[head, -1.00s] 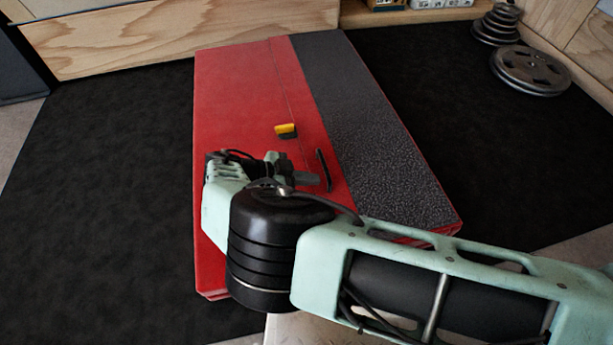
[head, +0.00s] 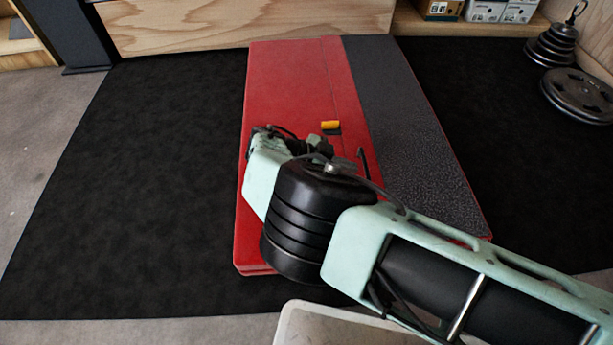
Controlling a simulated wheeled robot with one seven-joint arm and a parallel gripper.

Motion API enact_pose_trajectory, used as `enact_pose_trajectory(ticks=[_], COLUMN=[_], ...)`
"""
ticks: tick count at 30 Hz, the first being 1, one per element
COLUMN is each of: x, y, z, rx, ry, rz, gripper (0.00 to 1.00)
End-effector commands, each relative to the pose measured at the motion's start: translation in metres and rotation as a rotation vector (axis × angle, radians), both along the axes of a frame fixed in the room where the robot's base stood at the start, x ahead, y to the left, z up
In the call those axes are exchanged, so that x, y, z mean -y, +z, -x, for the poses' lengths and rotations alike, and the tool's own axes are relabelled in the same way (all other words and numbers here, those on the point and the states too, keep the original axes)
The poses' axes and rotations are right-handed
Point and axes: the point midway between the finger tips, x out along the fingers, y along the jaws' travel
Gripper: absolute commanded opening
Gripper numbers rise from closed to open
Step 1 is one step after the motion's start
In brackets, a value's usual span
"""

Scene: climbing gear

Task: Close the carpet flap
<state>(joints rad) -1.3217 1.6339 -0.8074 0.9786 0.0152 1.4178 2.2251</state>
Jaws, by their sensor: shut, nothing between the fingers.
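A red crash pad (head: 285,75) lies flat on the dark floor mat in the head view. A grey speckled carpet strip (head: 405,120) runs along its right side, beside a narrow red band (head: 343,80). The strip looks flat; I cannot tell which part is the loose flap edge. A yellow tag (head: 330,126) and a short black strap (head: 364,162) are on the red part. My gripper (head: 322,147) is over the pad's middle, just below the tag in the picture, shut and empty. My arm hides the pad's near right part. Contact with the pad cannot be told.
A black mat (head: 130,190) surrounds the pad, with clear room on the left. Weight plates (head: 580,95) and a stack of smaller weights (head: 558,45) stand at the right. A wooden panel (head: 240,25) and boxes (head: 485,10) are at the back.

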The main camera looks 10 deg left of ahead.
Motion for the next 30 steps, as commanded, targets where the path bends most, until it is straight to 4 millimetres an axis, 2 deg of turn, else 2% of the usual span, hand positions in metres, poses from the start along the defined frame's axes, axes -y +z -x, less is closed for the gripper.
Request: enact_pose_trajectory(ticks=[19, 30], x=[-0.063, -0.079], y=[-0.032, -0.033], z=[0.020, 0.026], rx=[0.000, 0.000], ry=[-0.001, -0.003], rz=[0.000, 0.002], gripper=[0.00, 0.00])
